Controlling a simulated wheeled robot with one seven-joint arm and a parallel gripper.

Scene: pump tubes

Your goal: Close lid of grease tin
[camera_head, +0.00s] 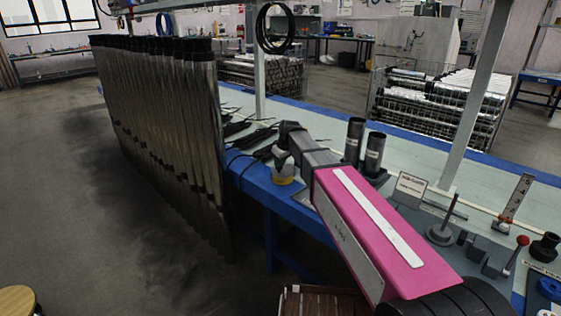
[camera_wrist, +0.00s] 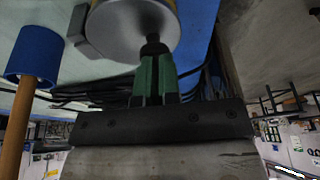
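The yellow grease tin (camera_head: 284,178) stands at the near edge of the blue-sided bench, partly hidden by my arm. Its yellow side (camera_wrist: 172,5) shows at the top edge of the wrist view, which looks upside down. The round grey lid (camera_wrist: 125,25) is over the tin's top, with a black knob (camera_wrist: 153,46) pointing at my gripper. My gripper (camera_wrist: 156,66) has its green fingers close together around the knob. Whether the lid is seated or slightly above the rim is unclear. In the head view my gripper (camera_head: 282,157) is directly above the tin.
Dark tubes (camera_head: 355,140) stand on the bench right of my arm. Black cables (camera_head: 240,130) lie behind the tin. A rack of tall metal tubes (camera_head: 165,120) stands close on the left.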

